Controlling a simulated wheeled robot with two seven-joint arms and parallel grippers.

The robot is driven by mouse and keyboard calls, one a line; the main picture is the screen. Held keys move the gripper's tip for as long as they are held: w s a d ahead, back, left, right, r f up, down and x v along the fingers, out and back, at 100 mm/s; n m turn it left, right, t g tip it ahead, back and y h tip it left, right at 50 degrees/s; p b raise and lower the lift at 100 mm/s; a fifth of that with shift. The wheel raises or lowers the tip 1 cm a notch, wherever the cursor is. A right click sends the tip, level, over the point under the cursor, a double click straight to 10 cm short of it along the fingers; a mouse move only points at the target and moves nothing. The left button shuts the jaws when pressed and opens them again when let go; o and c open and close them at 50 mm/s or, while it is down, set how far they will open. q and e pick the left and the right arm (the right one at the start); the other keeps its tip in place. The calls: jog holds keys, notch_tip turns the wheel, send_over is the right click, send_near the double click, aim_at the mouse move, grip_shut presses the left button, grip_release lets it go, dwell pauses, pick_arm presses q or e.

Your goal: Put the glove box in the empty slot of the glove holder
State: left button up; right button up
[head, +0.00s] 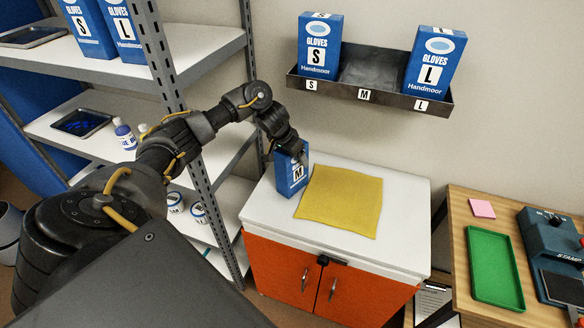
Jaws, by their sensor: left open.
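A blue glove box marked M (284,183) stands upright on the white cabinet top, at its back left. My left gripper (290,157) is open at the upper part of this box; its fingers are small and partly merge with the box, so I cannot tell whether they touch it. The dark glove holder (368,78) is on the wall above, with labels S, M and L. A blue S box (319,46) stands in its left slot and a blue L box (433,60) in its right slot. The middle slot, labelled M, is empty. My right gripper is not in view.
A yellow cloth (340,201) lies on the white cabinet top (400,225), right of the M box. Grey shelves (215,60) with more glove boxes (122,30) and bottles stand at left. A wooden table with a green tray (494,268) is at right.

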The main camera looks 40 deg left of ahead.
pick_arm(q)
jog(key=shift+f+p, duration=0.15)
jog(key=shift+p, duration=0.15)
dwell(0.4)
jog(key=c, duration=1.7)
jog(key=shift+c, duration=0.2)
